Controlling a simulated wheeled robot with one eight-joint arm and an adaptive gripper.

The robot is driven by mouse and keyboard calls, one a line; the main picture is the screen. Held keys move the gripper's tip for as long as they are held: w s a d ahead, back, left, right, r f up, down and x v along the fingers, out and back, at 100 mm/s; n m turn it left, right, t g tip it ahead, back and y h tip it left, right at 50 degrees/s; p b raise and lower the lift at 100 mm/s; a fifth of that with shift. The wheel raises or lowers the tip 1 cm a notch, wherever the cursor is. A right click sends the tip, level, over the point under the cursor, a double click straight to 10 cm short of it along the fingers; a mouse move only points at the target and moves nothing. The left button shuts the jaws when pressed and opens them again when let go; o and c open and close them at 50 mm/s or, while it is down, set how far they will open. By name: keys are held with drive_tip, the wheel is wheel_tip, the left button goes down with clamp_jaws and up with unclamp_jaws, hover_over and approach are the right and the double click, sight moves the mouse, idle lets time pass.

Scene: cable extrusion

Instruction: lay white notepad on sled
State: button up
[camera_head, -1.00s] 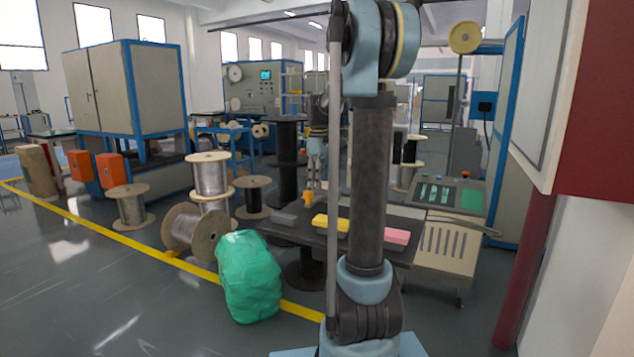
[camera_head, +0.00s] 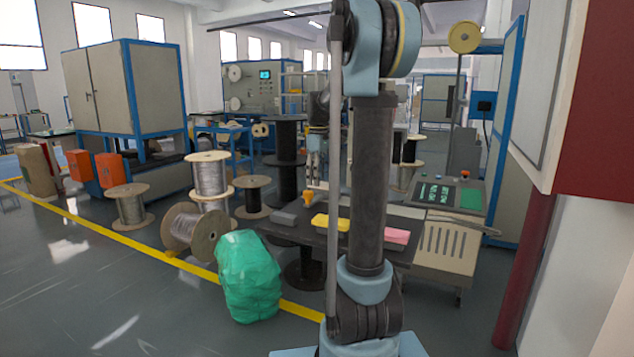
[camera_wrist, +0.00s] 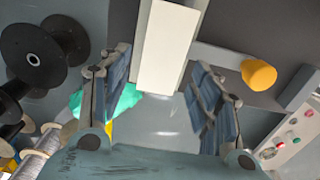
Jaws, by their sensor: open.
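My gripper (camera_wrist: 160,72) is open, with its fingers spread wide in the wrist view and nothing held. A pale white, long block (camera_wrist: 167,45), which may be the white notepad, shows beyond and between the fingertips, apart from them. In the head view my gripper (camera_head: 314,172) hangs over the far left part of the dark table (camera_head: 305,240), partly behind my arm. No white pad can be made out there. I cannot tell which thing is the sled.
An orange-topped object (camera_head: 308,197), a grey block (camera_head: 283,217), a yellow block (camera_head: 331,223) and a pink block (camera_head: 396,236) are on the table. A green bag (camera_head: 248,277) stands at front left. A console (camera_head: 450,195) is at right.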

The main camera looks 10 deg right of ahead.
wheel_tip(320, 180, up, 11)
idle(0.4)
